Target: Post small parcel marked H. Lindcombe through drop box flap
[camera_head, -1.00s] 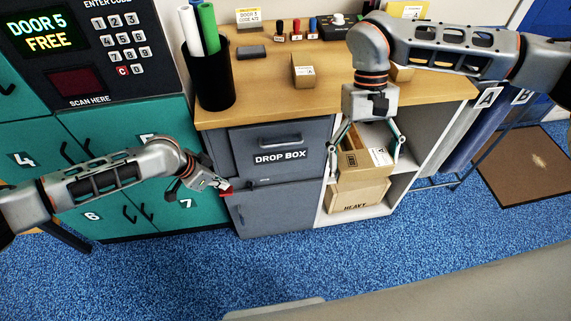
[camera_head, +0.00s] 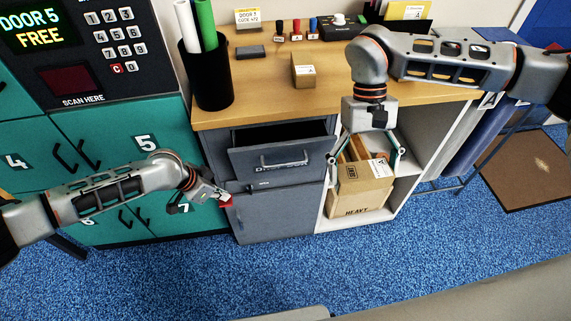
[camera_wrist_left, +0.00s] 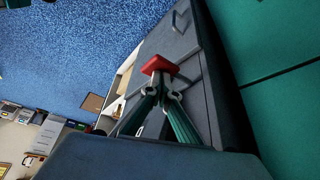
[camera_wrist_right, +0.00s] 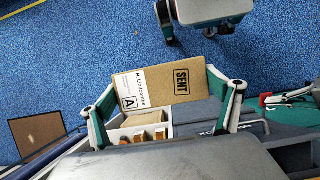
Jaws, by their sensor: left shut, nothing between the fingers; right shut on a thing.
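The small parcel (camera_wrist_right: 190,84) is brown, stamped SENT, with a white label reading H. Lindcombe and A. My right gripper (camera_head: 370,155) is shut on it, with fingers at its two ends, in front of the shelf; the right wrist view shows this clearly. The grey drop box flap (camera_head: 280,160) is tilted outward, with a dark opening behind its top edge. The parcel is to the right of the flap. My left gripper (camera_head: 222,198) is shut and empty, its tips at a small red piece (camera_wrist_left: 159,66) on the drop box's left side; whether they touch is unclear.
A carton marked HEAVY (camera_head: 365,201) stands below the held parcel in the shelf unit. Another small parcel (camera_head: 303,74), several stamps and a black tube holder (camera_head: 208,80) stand on the wooden counter (camera_head: 265,95). Green lockers (camera_head: 95,125) are at left; blue floor (camera_head: 250,270) in front is clear.

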